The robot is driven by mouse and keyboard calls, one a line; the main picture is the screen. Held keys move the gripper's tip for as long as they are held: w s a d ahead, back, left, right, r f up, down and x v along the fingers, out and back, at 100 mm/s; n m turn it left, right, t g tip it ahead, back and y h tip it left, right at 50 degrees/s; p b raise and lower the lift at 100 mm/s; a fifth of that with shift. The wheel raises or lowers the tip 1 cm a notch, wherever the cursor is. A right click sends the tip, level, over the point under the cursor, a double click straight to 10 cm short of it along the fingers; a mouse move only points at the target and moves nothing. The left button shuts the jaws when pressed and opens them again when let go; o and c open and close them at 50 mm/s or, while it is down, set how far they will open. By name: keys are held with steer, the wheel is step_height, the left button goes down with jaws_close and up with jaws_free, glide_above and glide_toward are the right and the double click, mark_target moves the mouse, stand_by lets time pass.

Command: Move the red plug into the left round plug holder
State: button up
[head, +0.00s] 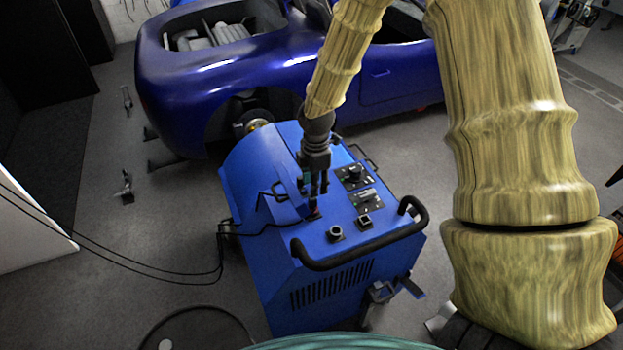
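My gripper (317,190) points down over the top of the blue dynamometer cabinet (270,223). A small dark red plug (314,212) shows just under its fingertips, with a black cable running left from it. The fingers hide part of the plug, and I cannot tell whether they touch or grip it. A round black plug holder (335,232) is on the cabinet top, a little right of and nearer than the plug. A squarer black holder (364,220) sits to its right.
Black handle bars (365,248) edge the cabinet's near side. Control panels (354,175) with knobs lie right of my gripper. Black cables (150,262) hang to the left. A blue car (240,70) stands behind. Grey floor is open at the left.

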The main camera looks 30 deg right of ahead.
mark_target(313, 200)
steer(key=f, duration=0.1)
steer(key=w+f+b, duration=0.1)
steer(key=f+b, duration=0.1)
steer(key=f, duration=0.1)
steer(key=shift+w, duration=0.35)
steer(key=shift+f, duration=0.3)
steer(key=shift+s+f+b, duration=0.4)
steer(key=shift+b, duration=0.35)
steer(key=shift+f, duration=0.3)
steer(key=shift+w+a+f, duration=0.1)
steer(key=shift+w+f, duration=0.15)
steer(key=shift+f, duration=0.7)
steer(key=shift+s+f+b, duration=0.2)
steer(key=shift+f+b, duration=0.25)
steer(key=shift+f, duration=0.05)
steer(key=shift+w+f, duration=0.1)
steer(key=shift+w, duration=0.05)
